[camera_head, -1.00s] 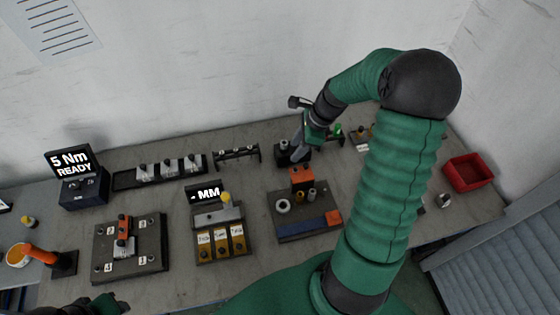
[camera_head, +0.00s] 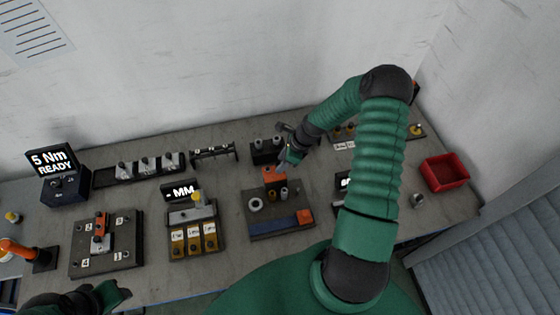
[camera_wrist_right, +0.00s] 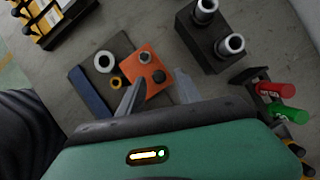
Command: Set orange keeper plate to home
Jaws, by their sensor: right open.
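The orange keeper plate (camera_head: 274,177) is at the back edge of a dark tray with a blue strip (camera_head: 272,224). In the right wrist view the orange plate (camera_wrist_right: 146,66) shows two dark round features on its face. My right gripper (camera_head: 290,153) is just behind and above it, open and empty. In the wrist view its fingers (camera_wrist_right: 158,88) point towards the plate, apart from it as far as I can tell. My left gripper (camera_head: 105,295) is at the bottom left, dark and partly cut off. The plate's home is not clearly identifiable.
A black two-post block (camera_wrist_right: 211,37) stands close to the right gripper. Red (camera_wrist_right: 275,89) and green handles stand nearby. A red bin (camera_head: 443,173) is at the right.

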